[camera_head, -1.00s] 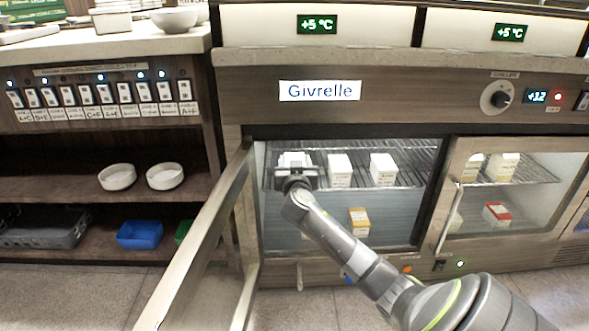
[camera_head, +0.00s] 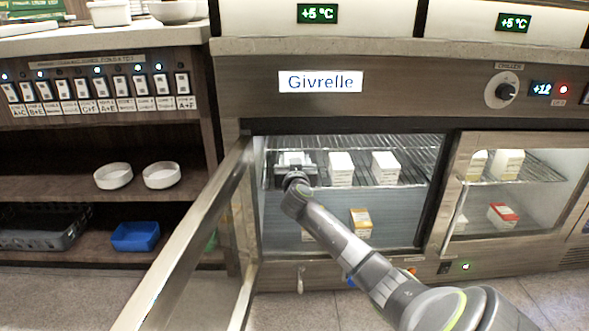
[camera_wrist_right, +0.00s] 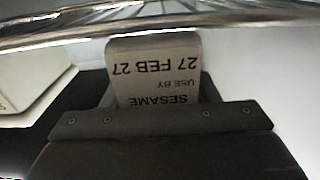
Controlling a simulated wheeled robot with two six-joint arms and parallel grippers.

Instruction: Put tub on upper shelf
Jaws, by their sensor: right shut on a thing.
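My right gripper (camera_head: 295,172) reaches through the open left door of the fridge to the left end of its upper wire shelf (camera_head: 358,178). It is shut on a white tub (camera_head: 291,158), which shows only in part behind the jaws. In the right wrist view the tub (camera_wrist_right: 152,68) carries an upside-down label reading SESAME, USE BY 27 FEB 27. Wire rods cross the top of that view. I cannot tell whether the tub touches the shelf. My left gripper is not in view.
Two white tubs (camera_head: 341,168) (camera_head: 385,167) stand to the right on the upper shelf. An orange-topped tub (camera_head: 360,222) stands below. The open glass door (camera_head: 200,235) is left of my arm. The right fridge door (camera_head: 510,195) is shut.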

